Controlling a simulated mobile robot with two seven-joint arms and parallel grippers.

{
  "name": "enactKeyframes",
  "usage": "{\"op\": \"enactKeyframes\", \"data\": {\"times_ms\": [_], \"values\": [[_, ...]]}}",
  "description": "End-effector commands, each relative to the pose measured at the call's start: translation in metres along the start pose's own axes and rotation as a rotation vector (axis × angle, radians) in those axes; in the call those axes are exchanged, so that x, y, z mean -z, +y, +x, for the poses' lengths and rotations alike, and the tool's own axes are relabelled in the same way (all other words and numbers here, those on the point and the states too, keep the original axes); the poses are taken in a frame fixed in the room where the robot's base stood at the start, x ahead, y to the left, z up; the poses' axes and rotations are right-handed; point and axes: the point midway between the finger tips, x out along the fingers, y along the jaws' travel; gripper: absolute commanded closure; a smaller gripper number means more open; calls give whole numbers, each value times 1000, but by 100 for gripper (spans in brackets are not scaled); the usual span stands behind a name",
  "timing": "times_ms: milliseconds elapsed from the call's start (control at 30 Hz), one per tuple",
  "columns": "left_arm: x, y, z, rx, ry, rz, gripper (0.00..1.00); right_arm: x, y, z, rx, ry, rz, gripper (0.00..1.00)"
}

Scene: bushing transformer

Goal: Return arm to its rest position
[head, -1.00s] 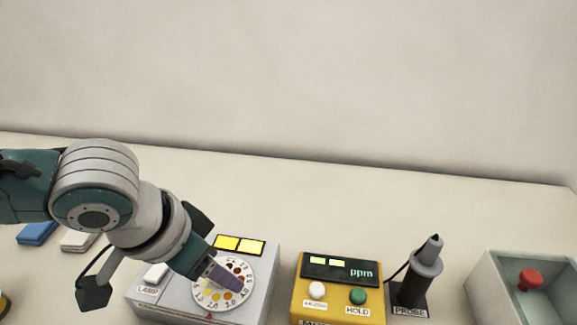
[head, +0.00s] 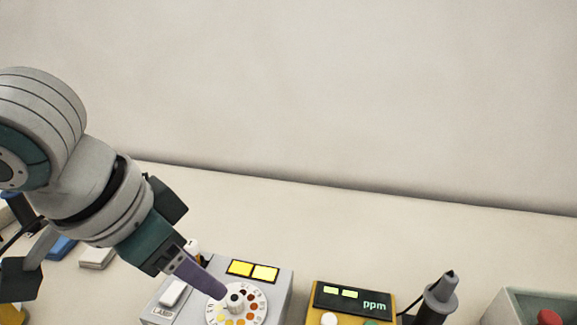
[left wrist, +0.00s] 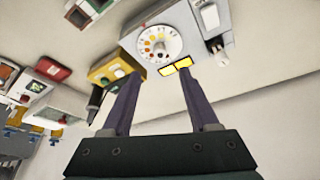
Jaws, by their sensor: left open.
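My left arm comes in from the left in the head view. Its gripper (head: 220,290) has purple fingers and hangs over the grey box (head: 282,285) with the round colour dial (head: 253,305). One finger overlaps the dial's left edge in the picture; the other is mostly hidden. In the left wrist view the gripper (left wrist: 160,76) has its fingers spread apart with nothing between them. The dial (left wrist: 158,44) and grey box lie beyond the tips, apart from them. My right gripper is in neither view.
A yellow ppm meter (head: 318,309) stands right of the grey box. A dark probe (head: 437,298) and a pale tray with a red knob (head: 550,317) are farther right. Blue (head: 62,247) and white (head: 97,257) blocks lie left. The table behind is clear.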

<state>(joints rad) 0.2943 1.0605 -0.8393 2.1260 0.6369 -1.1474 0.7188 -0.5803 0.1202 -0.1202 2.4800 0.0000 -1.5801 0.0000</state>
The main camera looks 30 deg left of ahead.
Motion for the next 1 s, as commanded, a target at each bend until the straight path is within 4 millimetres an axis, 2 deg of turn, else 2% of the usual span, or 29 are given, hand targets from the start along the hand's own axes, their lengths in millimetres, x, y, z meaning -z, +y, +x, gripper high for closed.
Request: {"op": "enactKeyframes", "data": {"times_ms": [467,567,700,767,867,1000], "values": [[0,3,0,-4,1,4,40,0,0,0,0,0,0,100],[-2,22,2,-36,11,38,40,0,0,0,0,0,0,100],[-6,75,0,-112,60,110,40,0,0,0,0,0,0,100],[-9,91,-5,-124,84,121,40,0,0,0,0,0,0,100],[-19,100,-12,-108,95,103,40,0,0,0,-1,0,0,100],[-42,92,-19,-55,59,44,40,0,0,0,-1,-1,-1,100]]}}
